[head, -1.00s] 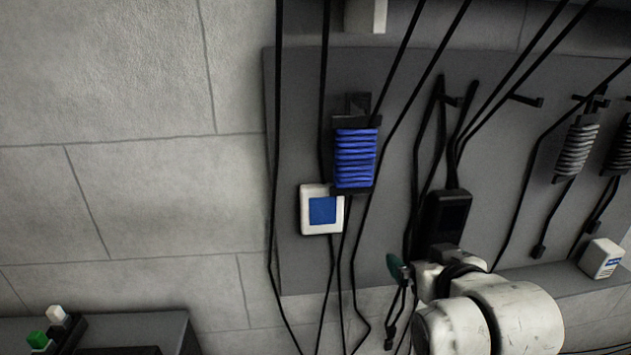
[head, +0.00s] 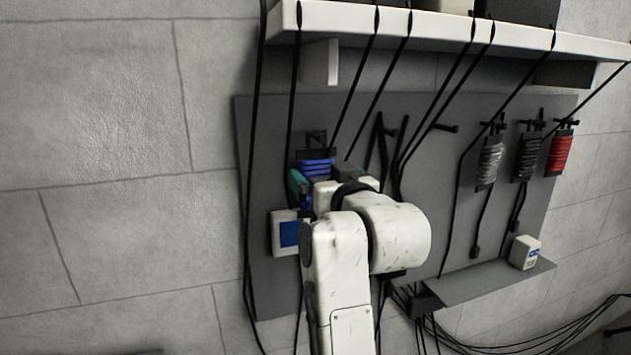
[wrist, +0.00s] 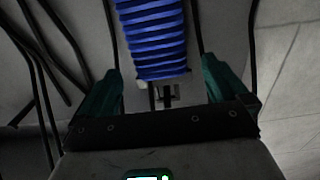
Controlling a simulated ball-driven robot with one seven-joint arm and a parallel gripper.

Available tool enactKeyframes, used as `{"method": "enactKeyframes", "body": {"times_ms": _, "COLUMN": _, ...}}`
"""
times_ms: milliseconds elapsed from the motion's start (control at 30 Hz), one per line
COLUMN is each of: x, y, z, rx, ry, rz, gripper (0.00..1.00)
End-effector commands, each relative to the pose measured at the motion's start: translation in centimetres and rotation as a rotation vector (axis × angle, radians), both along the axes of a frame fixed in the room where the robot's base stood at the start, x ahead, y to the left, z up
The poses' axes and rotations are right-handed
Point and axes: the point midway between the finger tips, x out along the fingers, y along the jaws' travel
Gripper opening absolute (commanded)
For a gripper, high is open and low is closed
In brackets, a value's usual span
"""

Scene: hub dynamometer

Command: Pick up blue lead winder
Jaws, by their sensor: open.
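The blue lead winder (head: 316,168) hangs on the grey wall panel, its lower part hidden behind my arm in the head view. In the wrist view the blue winder (wrist: 154,38) shows large, its ribbed coils standing between the two green fingers. My gripper (wrist: 160,80) is open, with one finger on each side of the winder and a gap on both sides. In the head view one green finger of my gripper (head: 322,185) shows at the winder's left side. I cannot tell whether either finger touches it.
A white box with a blue square (head: 287,234) sits just below left of the winder. Black cables hang from the white shelf (head: 450,32) past the panel. Grey (head: 489,160), black (head: 525,158) and red (head: 560,153) winders hang further right. A small white box (head: 524,252) stands on the lower ledge.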

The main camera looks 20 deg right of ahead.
Motion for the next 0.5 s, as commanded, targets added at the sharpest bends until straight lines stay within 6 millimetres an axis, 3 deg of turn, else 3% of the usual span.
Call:
{"method": "enactKeyframes", "body": {"times_ms": 300, "x": 4.1, "y": 0.1, "z": -0.1, "rx": 0.0, "ry": 0.002, "rz": 0.001, "gripper": 1.0}}
{"method": "enactKeyframes", "body": {"times_ms": 500, "x": 5.0, "y": 0.1, "z": -0.3, "rx": 0.001, "ry": 0.001, "rz": 0.001, "gripper": 1.0}}
